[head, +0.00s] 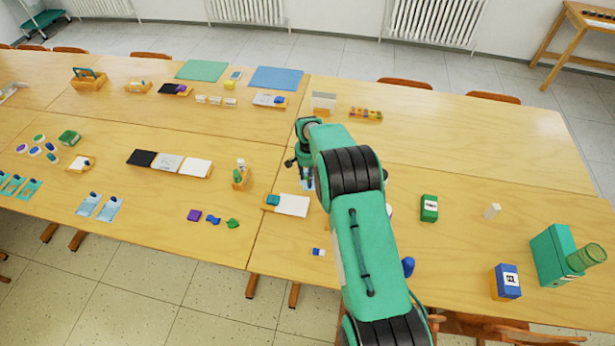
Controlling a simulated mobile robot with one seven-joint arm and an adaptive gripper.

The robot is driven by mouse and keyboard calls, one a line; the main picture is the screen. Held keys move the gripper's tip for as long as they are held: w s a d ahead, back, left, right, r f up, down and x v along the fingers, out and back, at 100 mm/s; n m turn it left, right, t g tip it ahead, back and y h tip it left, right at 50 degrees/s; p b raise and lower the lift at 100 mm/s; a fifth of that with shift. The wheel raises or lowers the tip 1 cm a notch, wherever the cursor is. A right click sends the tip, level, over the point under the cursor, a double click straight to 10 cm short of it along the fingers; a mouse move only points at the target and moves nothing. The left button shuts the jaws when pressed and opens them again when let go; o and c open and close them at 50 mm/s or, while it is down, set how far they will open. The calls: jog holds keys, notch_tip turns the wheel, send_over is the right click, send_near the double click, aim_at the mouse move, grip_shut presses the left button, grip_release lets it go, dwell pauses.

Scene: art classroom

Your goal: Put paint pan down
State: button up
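My green arm reaches over the table (465,148) and hides part of it. My gripper (304,172) points down near the middle, largely hidden behind the arm. I cannot tell whether it is open or shut. A small pale blue patch (307,185) shows just under it, touching or beside it; I cannot tell what it is. I cannot make out a paint pan for certain. A narrow box with yellow, orange and dark coloured blocks (366,114), perhaps paints, lies behind and right of my gripper, apart from it.
A white sheet with a teal block (292,205) lies in front of my gripper. A wooden holder (241,178) stands to the left. A green box (429,208), a blue box (507,281) and a large green container (556,255) stand right. The back right tabletop is clear.

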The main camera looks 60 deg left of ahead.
jog(key=shift+o, duration=1.1)
jog(key=shift+r, duration=0.15)
jog(key=shift+r+p, duration=0.55)
jog(key=shift+p, duration=0.2)
notch_tip(320, 180, up, 12)
jog(key=shift+b, duration=0.3)
